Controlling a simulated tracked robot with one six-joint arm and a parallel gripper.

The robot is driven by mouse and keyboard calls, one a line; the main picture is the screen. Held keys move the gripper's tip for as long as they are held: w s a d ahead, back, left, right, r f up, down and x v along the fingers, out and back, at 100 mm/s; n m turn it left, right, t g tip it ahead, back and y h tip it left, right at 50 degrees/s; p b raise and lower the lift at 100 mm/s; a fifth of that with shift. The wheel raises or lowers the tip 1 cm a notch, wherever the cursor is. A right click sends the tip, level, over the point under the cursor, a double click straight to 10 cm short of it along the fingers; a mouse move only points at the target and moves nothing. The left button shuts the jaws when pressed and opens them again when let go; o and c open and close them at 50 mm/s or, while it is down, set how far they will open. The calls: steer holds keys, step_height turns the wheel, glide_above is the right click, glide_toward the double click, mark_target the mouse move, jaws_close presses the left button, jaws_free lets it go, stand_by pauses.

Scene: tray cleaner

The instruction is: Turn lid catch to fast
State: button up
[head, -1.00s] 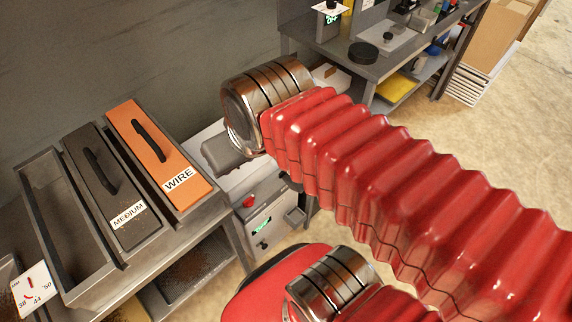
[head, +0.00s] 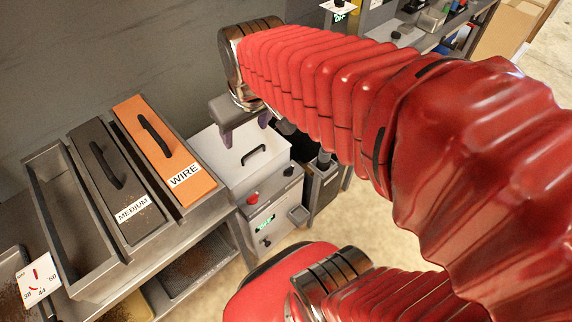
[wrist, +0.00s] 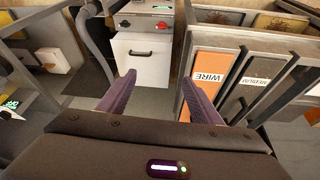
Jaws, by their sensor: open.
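The tray cleaner is a white-and-grey box; its white lid (head: 232,165) has a black bar handle (head: 253,155) and looks closed. The lid (wrist: 142,70) also shows in the wrist view, just beyond my fingertips. A small dark knob (head: 288,171), perhaps the lid catch, is at the front right edge; its setting is too small to read. A red knob (head: 253,198) is at the front left; it also shows in the wrist view (wrist: 161,25). My gripper (head: 245,130) is open and empty, above the lid's back part, fingers (wrist: 158,82) apart, pointing down.
A rack beside the cleaner holds an orange WIRE tray (head: 165,150) and a dark MEDIUM tray (head: 115,185), with an empty slot (head: 65,215) at left. A green display (head: 265,223) is on the cleaner's front. A dark bin (head: 322,185) stands to its right.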

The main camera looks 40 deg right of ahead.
steer(key=w+d+f+g, duration=0.1)
steer(key=w+d+f, duration=0.4)
steer(key=w+f, duration=0.15)
steer(key=n+g, duration=0.1)
steer(key=g, duration=0.2)
glide_above(289, 168)
step_height(289, 168, down, 25)
steer(key=shift+a+f, duration=0.1)
steer(key=shift+f, duration=0.05)
steer(key=shift+f, duration=0.1)
step_height(289, 168, down, 14)
steer(key=shift+r, duration=0.2)
steer(key=shift+c, duration=0.6)
